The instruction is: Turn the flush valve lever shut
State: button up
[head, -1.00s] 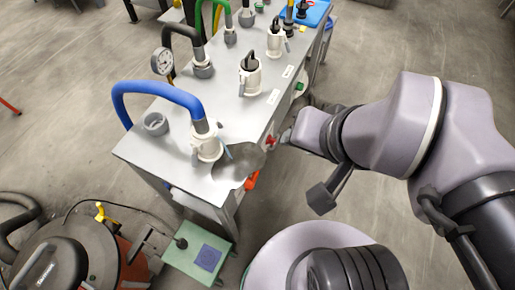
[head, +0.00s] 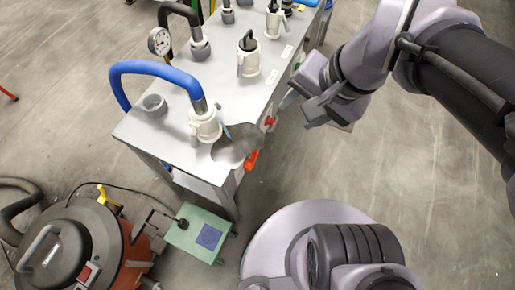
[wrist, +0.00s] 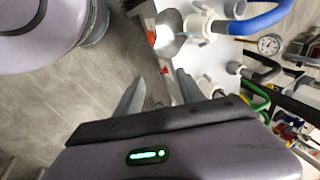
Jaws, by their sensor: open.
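On the side of the grey bench, an orange-red handle (head: 251,160) hangs below the front corner. A smaller red fitting (head: 268,122) sits farther along that side; I cannot tell for certain which of them is the flush valve lever. In the wrist view two red parts show on the bench side, one (wrist: 151,37) near the metal scoop-like dish and one (wrist: 165,71) beyond my fingertips. My gripper (head: 300,103) is beside the bench side, to the right of the red fitting and apart from it. In the wrist view my gripper (wrist: 158,92) is open, with nothing between its fingers.
The bench top (head: 165,125) carries white fittings, a blue hose (head: 150,68) and a pressure gauge (head: 159,41). A shiny dish (head: 236,144) overhangs the front corner. A green box (head: 199,236) and a round dark machine (head: 68,250) stand on the floor.

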jog(key=w+d+f+m+g+y+p, duration=0.1)
jog(key=w+d+f+m+g+y, duration=0.2)
jog(key=w+f+m, duration=0.4)
jog(key=w+d+f+m+g+y+p, duration=0.1)
jog(key=w+d+f+m+y, duration=0.3)
jog(key=f, duration=0.6)
jog(key=m+t+y, duration=0.4)
jog(key=m+y, duration=0.1)
jog(key=m, duration=0.7)
send_near(252, 156)
jog(key=w+a+f+b, duration=0.1)
jog(key=w+a+b, duration=0.2)
jog(key=a, duration=0.3)
jog(key=shift+w+a+f+b, duration=0.3)
jog(key=shift+w+f+b, duration=0.1)
jog(key=shift+b, duration=0.25)
jog(key=shift+r, duration=0.1)
grip_shut()
